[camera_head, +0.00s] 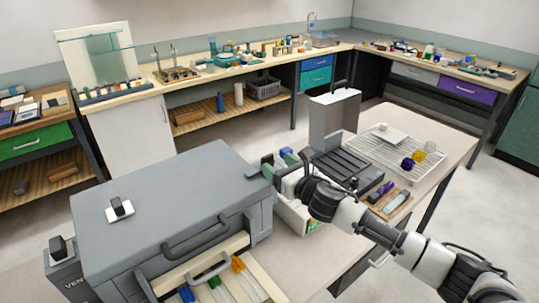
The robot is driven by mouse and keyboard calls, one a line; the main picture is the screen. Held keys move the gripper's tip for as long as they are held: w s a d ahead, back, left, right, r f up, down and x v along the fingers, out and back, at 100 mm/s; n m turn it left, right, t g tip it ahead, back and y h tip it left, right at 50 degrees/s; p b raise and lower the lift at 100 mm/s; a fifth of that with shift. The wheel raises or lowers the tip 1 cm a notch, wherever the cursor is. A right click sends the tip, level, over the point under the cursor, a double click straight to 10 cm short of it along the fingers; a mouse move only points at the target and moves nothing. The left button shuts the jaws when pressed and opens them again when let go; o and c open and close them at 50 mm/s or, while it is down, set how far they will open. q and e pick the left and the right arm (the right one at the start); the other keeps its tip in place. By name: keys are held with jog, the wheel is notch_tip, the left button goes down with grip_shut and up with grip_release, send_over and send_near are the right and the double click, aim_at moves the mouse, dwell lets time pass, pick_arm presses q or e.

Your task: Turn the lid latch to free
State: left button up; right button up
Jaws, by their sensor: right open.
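A large grey box with a lid (165,195) stands at the front left. On the lid's left part sits a white plate with an upright black knob (121,207), which looks like the lid latch; I cannot read its marks. A dark handle (195,236) is on the front side of the lid. My right gripper (268,170) is open at the lid's right edge, well apart from the knob. Whether it touches the box edge I cannot tell. My left gripper is out of view.
Below the lid, an open drawer (215,272) holds coloured rods. A second black knob (60,248) stands on a grey unit at the left. Behind my right arm are a white bin, a black ribbed device (350,163) and a wire rack (395,155) with coloured pieces.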

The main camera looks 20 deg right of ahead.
aim_at(269, 158)
jog(key=shift+p+x, duration=0.3)
jog(key=shift+x, duration=1.9)
grip_shut()
